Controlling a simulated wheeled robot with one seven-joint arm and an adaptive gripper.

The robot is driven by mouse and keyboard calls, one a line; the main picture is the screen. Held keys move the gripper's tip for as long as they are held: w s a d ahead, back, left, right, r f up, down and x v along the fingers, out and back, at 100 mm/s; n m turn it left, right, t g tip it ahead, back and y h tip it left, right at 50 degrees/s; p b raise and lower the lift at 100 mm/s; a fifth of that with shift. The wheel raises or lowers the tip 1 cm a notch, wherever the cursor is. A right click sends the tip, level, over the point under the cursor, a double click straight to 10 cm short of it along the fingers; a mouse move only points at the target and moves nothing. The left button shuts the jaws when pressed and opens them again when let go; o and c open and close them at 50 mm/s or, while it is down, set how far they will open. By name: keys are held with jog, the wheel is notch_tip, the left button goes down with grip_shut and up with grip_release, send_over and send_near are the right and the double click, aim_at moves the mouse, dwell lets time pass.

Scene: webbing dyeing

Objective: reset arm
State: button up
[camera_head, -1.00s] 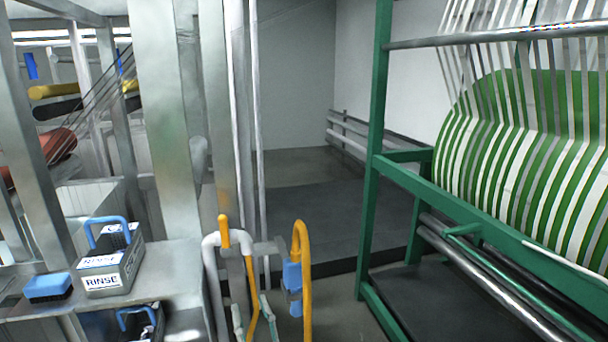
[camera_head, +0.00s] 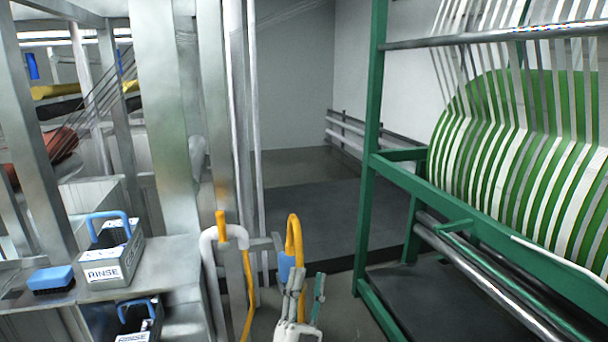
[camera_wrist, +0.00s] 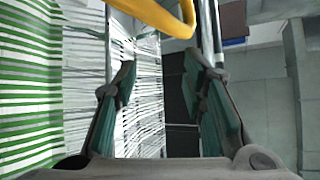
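My gripper (camera_head: 304,286) shows at the bottom centre of the head view, pointing up with its fingers spread. In the wrist view the two green-padded fingers (camera_wrist: 160,76) stand wide apart with nothing held between them. In the head view the gripper partly covers the blue fitting (camera_head: 285,266) beside a yellow bent pipe (camera_head: 294,236). A yellow bar (camera_wrist: 162,14) crosses the top of the wrist view, beyond the fingertips. I cannot tell whether anything touches the gripper.
A green frame (camera_head: 369,150) carries a green-and-white striped roll (camera_head: 520,160) on the right. A grey RINSE caddy (camera_head: 112,262) and a blue block (camera_head: 50,278) sit on a metal shelf at left. Another caddy (camera_head: 135,322) is below. Floor is open at the centre back.

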jog(key=s+d+r+m+g+h, duration=0.1)
jog(key=d+r+m+g+h, duration=0.2)
jog(key=d+m+g+h, duration=1.05)
jog(key=s+d+m+g+y, duration=0.6)
jog(key=s+d+m+g, duration=0.7)
jog(key=m, duration=0.8)
jog(key=s+a+r+m+t+y, duration=0.3)
jog(key=s+a+r+m+y, duration=0.1)
jog(key=m, duration=0.8)
jog(key=s+a+r+m+t+y, duration=0.3)
jog(key=s+a+r+m+y, duration=0.1)
jog(key=s+r+m+y, duration=0.3)
jog(key=shift+s+a+r+m+y, duration=0.15)
jog(key=shift+r+m+y, duration=0.8)
jog(key=shift+m+y, duration=1.6)
jog(key=shift+m+h, duration=0.6)
